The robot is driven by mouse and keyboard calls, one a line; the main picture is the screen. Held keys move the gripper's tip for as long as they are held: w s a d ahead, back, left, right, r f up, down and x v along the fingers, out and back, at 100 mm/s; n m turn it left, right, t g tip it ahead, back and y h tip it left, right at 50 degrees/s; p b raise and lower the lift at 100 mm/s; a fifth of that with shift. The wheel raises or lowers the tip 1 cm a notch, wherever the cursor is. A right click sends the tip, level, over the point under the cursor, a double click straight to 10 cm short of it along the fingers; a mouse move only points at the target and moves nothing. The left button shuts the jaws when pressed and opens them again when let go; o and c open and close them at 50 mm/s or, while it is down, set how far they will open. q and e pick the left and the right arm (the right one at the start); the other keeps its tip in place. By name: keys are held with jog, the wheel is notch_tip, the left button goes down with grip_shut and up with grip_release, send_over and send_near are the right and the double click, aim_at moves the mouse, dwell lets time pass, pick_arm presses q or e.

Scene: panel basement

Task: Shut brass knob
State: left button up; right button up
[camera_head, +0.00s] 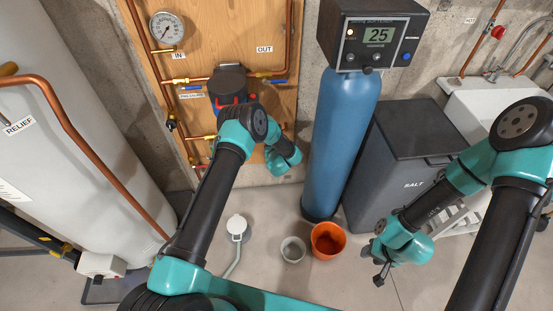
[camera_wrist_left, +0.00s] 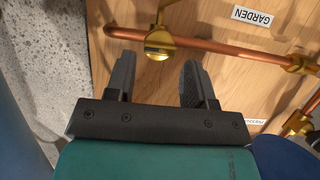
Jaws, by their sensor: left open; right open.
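In the left wrist view a brass knob (camera_wrist_left: 160,42) sits on a horizontal copper pipe, near a label reading GARDEN (camera_wrist_left: 253,17). My left gripper (camera_wrist_left: 158,80) is open with its two dark fingers pointing toward the pipe. The knob is just beyond the fingertips, roughly between them, and the gap between the fingers is empty. In the head view the left fingers and this knob are hidden by my left arm. My right gripper (camera_head: 380,272) hangs low at the right in the head view, open and away from the pipes.
The wooden panel (camera_head: 275,95) carries copper pipes, brass fittings and a gauge (camera_head: 167,28). A white tank (camera_head: 60,110) stands left; a blue cylinder (camera_head: 343,130) and grey salt bin (camera_head: 410,150) stand right. An orange bucket (camera_head: 327,240) and grey cup (camera_head: 292,250) are on the floor.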

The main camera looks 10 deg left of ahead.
pick_arm(q)
jog(key=v, duration=1.2)
jog(key=shift+s+d, duration=0.2)
jog(key=shift+s, duration=0.1)
jog(key=shift+r, duration=0.1)
jog(key=s+a+g+h, duration=0.1)
jog(key=s+g+h, duration=0.2)
jog(key=s, duration=0.7)
jog(key=s+a+m+g+h, duration=0.1)
jog(key=s+g, duration=0.4)
jog(key=s, duration=0.6)
jog(key=s+a+m+g+h, duration=0.1)
jog(key=s+a+g+h, duration=0.1)
jog(key=s, duration=0.9)
jog(key=g+h, duration=0.1)
jog(key=h, duration=0.1)
jog(key=shift+a+r+g+h, duration=0.3)
jog(key=shift+r+g, duration=0.1)
jog(key=shift+a, duration=0.1)
